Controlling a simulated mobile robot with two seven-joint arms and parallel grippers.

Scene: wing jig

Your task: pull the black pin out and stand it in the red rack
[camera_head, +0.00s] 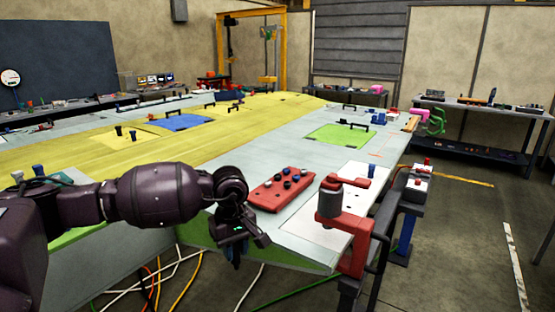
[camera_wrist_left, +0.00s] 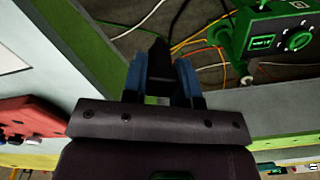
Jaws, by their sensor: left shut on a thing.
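The red rack (camera_head: 267,198) lies on the grey wing panel just right of my left gripper, with several dark and grey pins standing in it. Its red edge also shows at the left of the left wrist view (camera_wrist_left: 30,112). My left gripper (camera_head: 238,260) points down at the front edge of the panel. In the left wrist view its blue fingers (camera_wrist_left: 160,85) are shut on the black pin (camera_wrist_left: 158,55), whose dark end sticks out past the fingertips. Beyond the pin's end the wrist view shows floor and cables. My right gripper is not in view.
A red clamp (camera_head: 356,238) with a grey cylinder stands at the panel's front right corner. A green box with dials (camera_wrist_left: 282,32) is below the panel edge. Loose cables (camera_head: 180,277) hang or lie below.

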